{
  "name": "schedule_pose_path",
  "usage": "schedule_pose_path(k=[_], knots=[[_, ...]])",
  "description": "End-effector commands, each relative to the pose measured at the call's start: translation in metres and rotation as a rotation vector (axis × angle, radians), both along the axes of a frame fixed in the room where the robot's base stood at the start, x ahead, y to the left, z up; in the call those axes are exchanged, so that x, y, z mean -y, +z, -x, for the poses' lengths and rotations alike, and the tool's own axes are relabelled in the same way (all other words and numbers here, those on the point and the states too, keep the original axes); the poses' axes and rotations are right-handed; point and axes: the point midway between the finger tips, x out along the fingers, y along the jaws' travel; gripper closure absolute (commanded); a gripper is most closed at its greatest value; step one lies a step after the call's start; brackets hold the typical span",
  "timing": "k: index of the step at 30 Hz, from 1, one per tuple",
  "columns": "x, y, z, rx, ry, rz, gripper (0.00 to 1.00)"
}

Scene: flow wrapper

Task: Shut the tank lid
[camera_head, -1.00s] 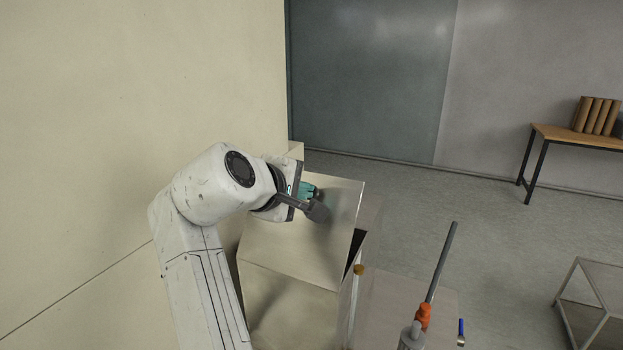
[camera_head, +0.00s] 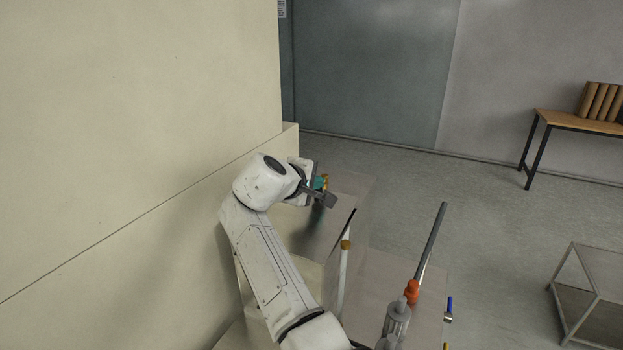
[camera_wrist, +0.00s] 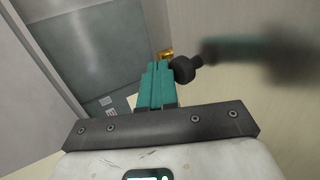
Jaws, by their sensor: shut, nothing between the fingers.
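The tank lid (camera_head: 312,236) is a shiny metal panel on the metal tank beside the cream wall in the head view. It looks only slightly tilted, and a dark gap shows along its right edge. My gripper (camera_head: 320,184) is at the lid's far part, close to its surface; contact cannot be told. In the wrist view, the teal fingers of my gripper (camera_wrist: 158,84) are shut together with nothing between them. A dark rounded knob-like shape (camera_wrist: 186,69) is beside the fingertips, with a blurred teal shape, perhaps a reflection, to its right. My arm hides the lid's left part.
A grey rod with an orange collar (camera_head: 412,290) stands right of the tank. A glass-sided low table (camera_head: 590,290) and a wooden bench (camera_head: 575,122) stand farther right. Floor between is clear.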

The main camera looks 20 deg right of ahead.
Motion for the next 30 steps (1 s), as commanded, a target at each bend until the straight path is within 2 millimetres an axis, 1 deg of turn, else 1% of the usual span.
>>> schedule_pose_path(k=[1, 4, 12, 26, 30], knots=[[0.002, -0.006, -0.001, 0.000, -0.001, 0.000, 1.00], [0.003, -0.012, -0.004, 0.000, 0.001, 0.000, 1.00], [0.006, -0.019, -0.006, 0.000, 0.000, -0.002, 1.00], [0.006, -0.019, -0.006, 0.000, 0.001, 0.000, 1.00], [0.007, -0.013, -0.006, 0.001, 0.000, -0.001, 1.00]])
